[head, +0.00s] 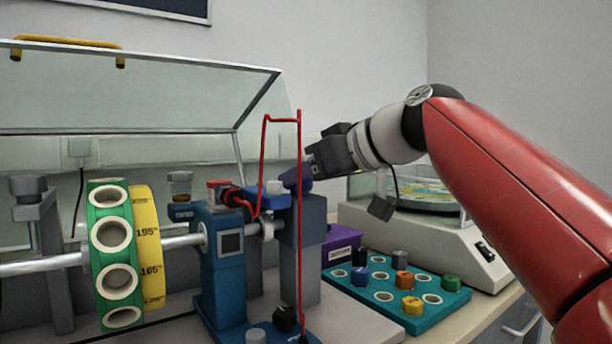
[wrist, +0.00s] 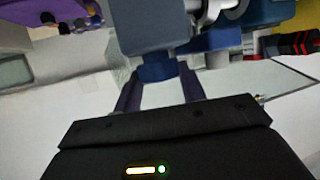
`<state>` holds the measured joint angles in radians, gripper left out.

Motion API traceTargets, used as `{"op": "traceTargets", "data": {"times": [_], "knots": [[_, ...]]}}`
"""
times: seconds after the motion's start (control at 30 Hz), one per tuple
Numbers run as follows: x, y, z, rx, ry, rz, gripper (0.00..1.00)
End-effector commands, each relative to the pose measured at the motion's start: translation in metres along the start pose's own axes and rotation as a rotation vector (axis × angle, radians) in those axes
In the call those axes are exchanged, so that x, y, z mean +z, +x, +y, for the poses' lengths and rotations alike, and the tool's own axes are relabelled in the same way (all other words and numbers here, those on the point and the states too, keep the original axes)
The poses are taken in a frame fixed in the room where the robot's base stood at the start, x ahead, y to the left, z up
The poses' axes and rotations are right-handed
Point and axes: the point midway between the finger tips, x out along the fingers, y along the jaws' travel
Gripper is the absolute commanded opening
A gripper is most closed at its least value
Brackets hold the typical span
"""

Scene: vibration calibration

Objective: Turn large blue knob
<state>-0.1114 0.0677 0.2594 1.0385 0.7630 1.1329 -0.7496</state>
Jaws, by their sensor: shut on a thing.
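The large blue knob (wrist: 158,69) sits on a dark blue-grey block, which shows in the wrist view (wrist: 150,25) and in the head view (head: 311,225). My gripper (wrist: 159,84) has one dark purple finger on each side of the knob and is shut on it.
A thin red upright frame (head: 299,215) stands close by my gripper. A blue bearing stand (head: 222,265) holds the shaft with a green weight disc (head: 94,235) and a yellow one (head: 150,270). A teal tray (head: 448,305) of coloured pegs lies right. A clear cover (head: 150,90) is raised.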

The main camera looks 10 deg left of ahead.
Motion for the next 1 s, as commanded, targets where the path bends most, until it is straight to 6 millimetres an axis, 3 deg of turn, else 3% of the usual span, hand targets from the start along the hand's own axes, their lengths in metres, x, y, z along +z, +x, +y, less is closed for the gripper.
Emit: {"op": "traceTargets", "data": {"times": [0.1,0.13,0.27,0.63,1.0], "knots": [[-0.001,0.0,0.0,0.001,0.0,0.001,0.18],[-0.001,0.0,0.0,0.001,0.0,0.001,0.44],[0.0,0.0,0.0,0.0,0.0,0.001,0.61],[0.0,-0.006,0.0,0.001,-0.001,0.001,0.62],[-0.001,-0.065,0.001,0.004,0.0,0.002,0.62]]}}
